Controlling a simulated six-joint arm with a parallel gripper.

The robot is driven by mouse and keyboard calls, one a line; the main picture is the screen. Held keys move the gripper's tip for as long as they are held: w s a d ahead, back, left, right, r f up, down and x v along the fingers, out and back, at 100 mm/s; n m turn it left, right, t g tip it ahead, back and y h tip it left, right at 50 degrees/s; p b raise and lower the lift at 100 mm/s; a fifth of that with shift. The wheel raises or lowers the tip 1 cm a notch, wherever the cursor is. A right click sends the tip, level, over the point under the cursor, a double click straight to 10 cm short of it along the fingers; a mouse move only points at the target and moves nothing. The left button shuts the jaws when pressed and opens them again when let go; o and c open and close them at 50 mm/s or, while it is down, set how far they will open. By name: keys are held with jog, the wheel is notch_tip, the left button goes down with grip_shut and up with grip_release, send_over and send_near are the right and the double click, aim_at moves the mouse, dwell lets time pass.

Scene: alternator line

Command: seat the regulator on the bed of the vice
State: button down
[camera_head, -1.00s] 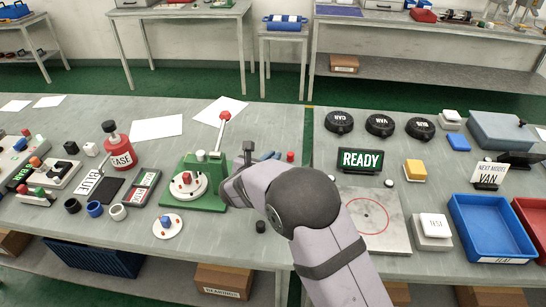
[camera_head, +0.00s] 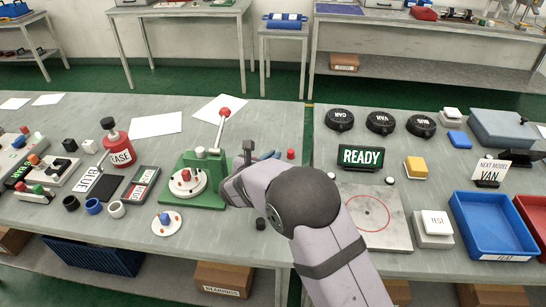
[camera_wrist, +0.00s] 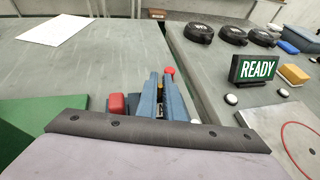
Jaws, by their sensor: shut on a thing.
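A green fixture (camera_head: 206,198) with a red-knobbed lever stands left of my gripper in the head view; I take it to be the vice. A pale round disc with red pegs (camera_head: 186,182) is on it. Part of its green base (camera_wrist: 22,140) shows at the left of the wrist view. My gripper (camera_wrist: 163,88) is shut, its blue-grey fingers pointing away over the bench. What they hold is almost hidden; only dark and yellowish bits show between them, so I cannot make out the regulator's shape. A red block-like part (camera_wrist: 117,104) shows just left of the fingers.
A round plate with a blue peg (camera_head: 167,223) lies in front of the green fixture. A small black cylinder (camera_head: 261,224) and a red knob (camera_head: 291,154) stand near my arm. The READY sign (camera_head: 361,157) and a marked plate (camera_head: 392,235) are to the right.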

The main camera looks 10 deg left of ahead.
jog(key=shift+f+b, duration=0.3)
dwell(0.6)
jog(key=c, duration=1.8)
grip_release()
jog(key=shift+s, duration=0.1)
jog(key=shift+b+v, duration=0.95)
jog(key=shift+v, duration=2.65)
jog(key=shift+d+r, duration=0.1)
